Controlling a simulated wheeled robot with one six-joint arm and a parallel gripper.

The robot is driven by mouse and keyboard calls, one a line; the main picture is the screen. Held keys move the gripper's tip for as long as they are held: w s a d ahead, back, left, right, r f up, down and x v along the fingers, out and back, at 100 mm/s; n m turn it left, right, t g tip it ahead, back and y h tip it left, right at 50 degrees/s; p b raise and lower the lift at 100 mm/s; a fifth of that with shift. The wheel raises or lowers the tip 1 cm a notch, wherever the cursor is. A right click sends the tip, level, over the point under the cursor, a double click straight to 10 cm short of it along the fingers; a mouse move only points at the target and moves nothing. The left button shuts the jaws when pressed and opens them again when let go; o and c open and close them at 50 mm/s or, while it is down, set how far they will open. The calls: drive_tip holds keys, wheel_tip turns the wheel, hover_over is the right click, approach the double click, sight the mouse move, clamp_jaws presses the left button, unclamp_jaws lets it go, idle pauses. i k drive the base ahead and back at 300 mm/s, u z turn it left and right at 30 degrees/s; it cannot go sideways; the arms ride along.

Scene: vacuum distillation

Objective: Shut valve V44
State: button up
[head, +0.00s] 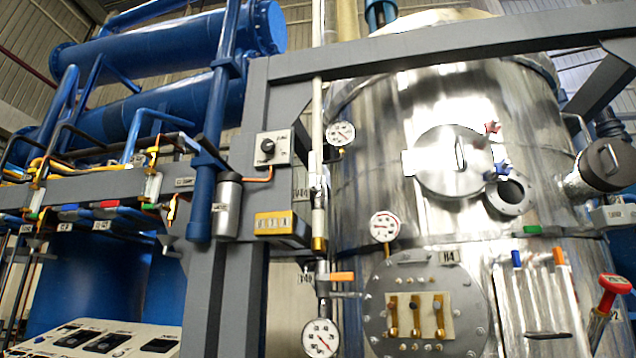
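No tag that I can clearly read as V44 is in the head view. A valve with an orange lever (342,277) sits on the vertical pipe left of the steel vessel; the lever points right, roughly level. A small tag (305,281) beside it starts with V, but its digits are blurred. Another small tag (300,194) is higher on the same pipe, also hard to read. Several small valves with green, blue and red handles line the left rack, and the red handle (107,204) is one of them; their tags are too small to read. My gripper is not in view.
The large steel vessel (380,100) fills the right side, with a round hatch (453,160) and pressure gauges. A red-handled valve (614,284) stands at the right edge. A grey frame post (258,180) stands in the middle, and a control panel (95,340) is at lower left.

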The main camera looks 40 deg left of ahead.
sight(312, 155)
drive_tip(key=u, duration=1.9)
drive_tip(key=k, duration=0.6)
drive_tip(key=u, duration=0.65)
drive_tip(key=i, duration=1.25)
drive_tip(key=z, duration=0.4)
